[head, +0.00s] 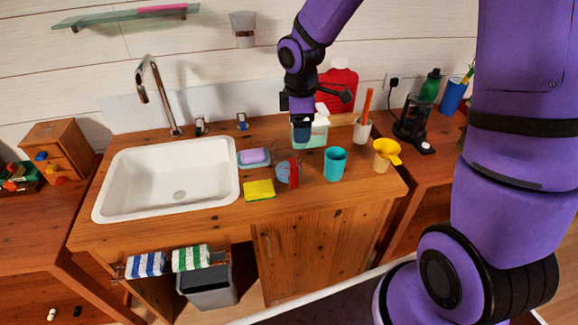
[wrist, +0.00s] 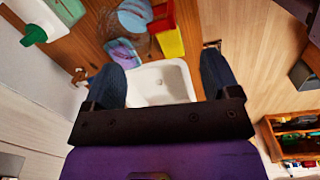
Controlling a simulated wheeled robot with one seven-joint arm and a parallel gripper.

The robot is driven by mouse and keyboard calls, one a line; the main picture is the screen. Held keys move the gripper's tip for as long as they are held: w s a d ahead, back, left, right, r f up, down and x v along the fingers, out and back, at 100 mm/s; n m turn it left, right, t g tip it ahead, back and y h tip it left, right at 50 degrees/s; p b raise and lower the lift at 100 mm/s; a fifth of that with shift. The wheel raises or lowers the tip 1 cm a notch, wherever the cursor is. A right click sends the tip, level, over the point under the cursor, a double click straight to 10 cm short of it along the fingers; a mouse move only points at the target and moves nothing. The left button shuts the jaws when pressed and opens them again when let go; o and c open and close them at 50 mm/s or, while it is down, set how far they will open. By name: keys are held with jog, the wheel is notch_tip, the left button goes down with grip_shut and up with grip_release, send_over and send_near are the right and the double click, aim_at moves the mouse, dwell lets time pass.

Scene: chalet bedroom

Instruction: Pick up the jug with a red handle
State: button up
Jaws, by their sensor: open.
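The jug with a red handle (head: 284,172) stands on the wooden counter, right of the sink; its body is grey-blue and its red handle faces right. In the wrist view, the jug (wrist: 133,14) shows near the top edge, with its red handle to the right. My gripper (head: 302,140) hangs above the back of the counter, behind and above the jug, apart from it. In the wrist view, the dark blue fingers of my gripper (wrist: 163,78) are wide apart with nothing held between them.
A yellow sponge (head: 259,190) and a soap dish (head: 254,163) with purple soap lie left of the jug. A teal cup (head: 335,164) stands to its right, near a yellow item (head: 387,153). A pale green and white box (head: 316,135) is behind. The white sink (head: 170,202) is left.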

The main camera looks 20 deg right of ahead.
jog(key=n, duration=0.2)
send_over(293, 162)
jog(key=shift+g+y, duration=0.3)
jog(key=f, duration=0.5)
jog(key=shift+a, duration=0.2)
notch_tip(293, 162, down, 5)
jog(key=shift+f, duration=0.1)
jog(key=shift+d+f, duration=0.2)
jog(key=shift+f, duration=2.5)
jog(key=shift+c, duration=0.2)
jog(key=c, duration=1.1)
